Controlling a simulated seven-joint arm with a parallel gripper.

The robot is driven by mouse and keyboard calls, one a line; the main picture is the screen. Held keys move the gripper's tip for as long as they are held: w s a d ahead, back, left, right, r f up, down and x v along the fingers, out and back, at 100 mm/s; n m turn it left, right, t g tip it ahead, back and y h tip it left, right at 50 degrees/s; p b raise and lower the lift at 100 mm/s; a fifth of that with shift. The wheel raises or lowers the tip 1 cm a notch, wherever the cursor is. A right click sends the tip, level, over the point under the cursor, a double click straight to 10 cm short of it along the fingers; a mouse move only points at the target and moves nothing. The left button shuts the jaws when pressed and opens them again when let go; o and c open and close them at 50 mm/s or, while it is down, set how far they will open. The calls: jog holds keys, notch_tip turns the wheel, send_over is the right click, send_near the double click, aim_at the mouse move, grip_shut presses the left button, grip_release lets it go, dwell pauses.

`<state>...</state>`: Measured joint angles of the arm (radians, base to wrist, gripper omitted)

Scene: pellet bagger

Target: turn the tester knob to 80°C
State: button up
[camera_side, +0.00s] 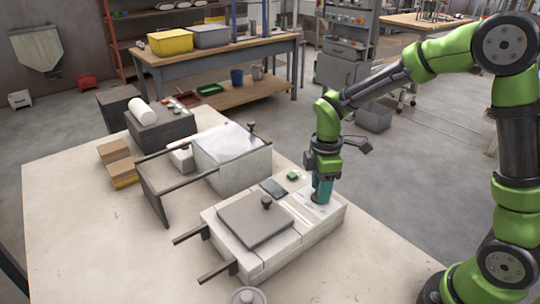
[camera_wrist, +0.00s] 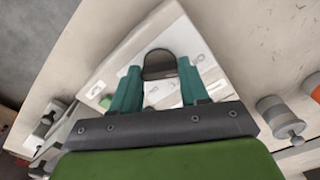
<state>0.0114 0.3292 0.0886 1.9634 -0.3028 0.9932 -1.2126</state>
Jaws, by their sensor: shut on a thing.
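The tester is a low white box (camera_side: 262,262) near the front of the table, with a grey plate (camera_side: 255,222) on top and a pale panel at its right end. The dark tester knob (camera_wrist: 160,63) shows in the wrist view on a white panel with printed marks. My gripper (camera_side: 319,198) points down at the panel's right end. In the wrist view its two teal fingers (camera_wrist: 160,76) stand on either side of the knob, shut on it. The temperature marks are too small to read, and the fingers cover part of the panel.
A larger white box with a clear top (camera_side: 234,172) and a dark frame (camera_side: 153,197) stand behind the tester. Two dark handles stick out from the tester's left side. A round metal piece (camera_side: 248,296) sits at the front.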

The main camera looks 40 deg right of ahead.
jog(key=m, duration=1.1)
jog(key=shift+m, duration=0.4)
dwell(0.4)
jog(key=o, duration=1.1)
jog(key=shift+c, duration=0.2)
notch_tip(320, 180, up, 17)
